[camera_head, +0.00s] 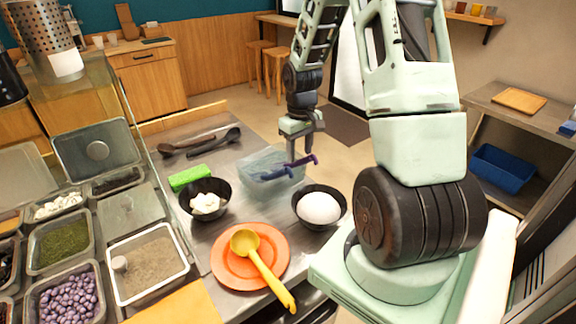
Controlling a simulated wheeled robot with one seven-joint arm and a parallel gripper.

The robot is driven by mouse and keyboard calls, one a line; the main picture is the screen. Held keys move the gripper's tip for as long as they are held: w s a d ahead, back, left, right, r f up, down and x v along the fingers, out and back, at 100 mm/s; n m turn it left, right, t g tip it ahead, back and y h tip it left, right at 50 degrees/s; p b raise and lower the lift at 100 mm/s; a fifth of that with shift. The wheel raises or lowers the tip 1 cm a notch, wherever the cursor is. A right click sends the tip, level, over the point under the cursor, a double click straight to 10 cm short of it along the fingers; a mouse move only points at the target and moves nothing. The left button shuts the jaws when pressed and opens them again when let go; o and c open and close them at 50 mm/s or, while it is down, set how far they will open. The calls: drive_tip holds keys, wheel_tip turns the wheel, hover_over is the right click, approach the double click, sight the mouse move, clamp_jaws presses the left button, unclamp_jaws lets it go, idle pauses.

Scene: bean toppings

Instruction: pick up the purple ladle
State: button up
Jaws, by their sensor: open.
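The purple ladle (301,162) shows as a short slanting purple shape at the clear container (262,182), its lower left end over the container and its other end reaching up to the right. My gripper (301,148) is open and points down right at the ladle, with its fingers close around or just above it. Whether the fingers touch it cannot be told. Part of the ladle is hidden by the gripper, and its bowl is hard to make out.
A black bowl with white chunks (207,203) and one with a white ball (319,208) stand nearby. A yellow ladle (262,266) lies on an orange plate (226,274). Dark ladles (213,143) and a green block (189,178) lie behind. Topping trays (147,265) fill the left.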

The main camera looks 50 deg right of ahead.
sight(301, 164)
drive_tip(key=shift+s+d+f+p, duration=0.15)
drive_tip(key=shift+f+p, duration=0.2)
drive_tip(key=shift+f, duration=1)
drive_tip(key=shift+s+a+f+p, duration=0.1)
drive_tip(key=shift+f+p, duration=0.25)
drive_tip(key=shift+f, duration=1)
drive_tip(key=shift+c, duration=0.4)
clamp_jaws()
